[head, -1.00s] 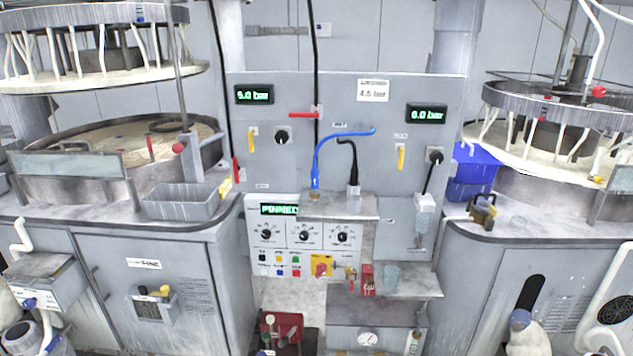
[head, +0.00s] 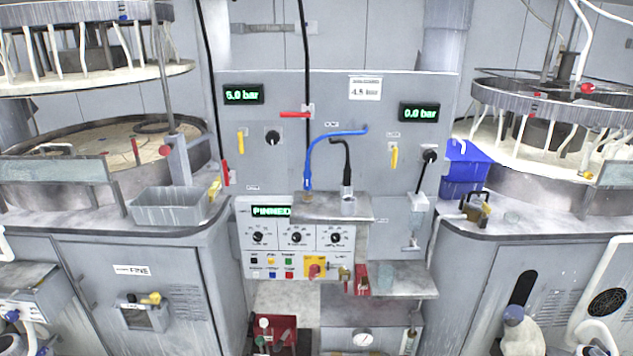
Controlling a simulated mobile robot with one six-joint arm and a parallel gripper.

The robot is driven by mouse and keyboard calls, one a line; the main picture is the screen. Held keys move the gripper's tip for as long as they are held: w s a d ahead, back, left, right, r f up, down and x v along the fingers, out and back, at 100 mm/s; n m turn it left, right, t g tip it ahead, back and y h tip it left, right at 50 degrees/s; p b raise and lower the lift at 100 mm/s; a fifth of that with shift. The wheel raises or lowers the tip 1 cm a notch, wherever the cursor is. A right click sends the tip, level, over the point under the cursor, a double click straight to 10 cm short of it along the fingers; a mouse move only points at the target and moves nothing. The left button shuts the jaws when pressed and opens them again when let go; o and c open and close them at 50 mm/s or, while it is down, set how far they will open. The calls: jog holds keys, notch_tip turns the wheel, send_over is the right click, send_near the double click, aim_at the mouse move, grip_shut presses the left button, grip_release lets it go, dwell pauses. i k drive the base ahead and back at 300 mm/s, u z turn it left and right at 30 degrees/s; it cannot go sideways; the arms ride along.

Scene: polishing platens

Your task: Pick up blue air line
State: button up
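The blue air line (head: 314,158) stands upright on a small metal shelf (head: 330,207) at the front of the grey control panel. Its lower end is a thicker blue fitting on the shelf, and its hose curves up and to the right, ending free in front of the panel. A black line (head: 347,165) with a similar bend stands just right of it on the same shelf. My gripper is not in view.
The panel carries displays reading 5.0 bar (head: 243,94) and 0.0 bar (head: 419,112). Platen machines flank it. A grey tray (head: 168,207) sits on the left counter, a blue bin (head: 466,165) on the right. A lower shelf (head: 400,279) juts out below.

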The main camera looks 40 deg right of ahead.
aim_at(307, 174)
jog(key=u, duration=0.05)
jog(key=i, duration=0.75)
jog(key=u, duration=4.45)
jog(key=i, duration=0.1)
jog(key=z, duration=3.1)
jog(key=i, duration=0.6)
jog(key=u, duration=0.1)
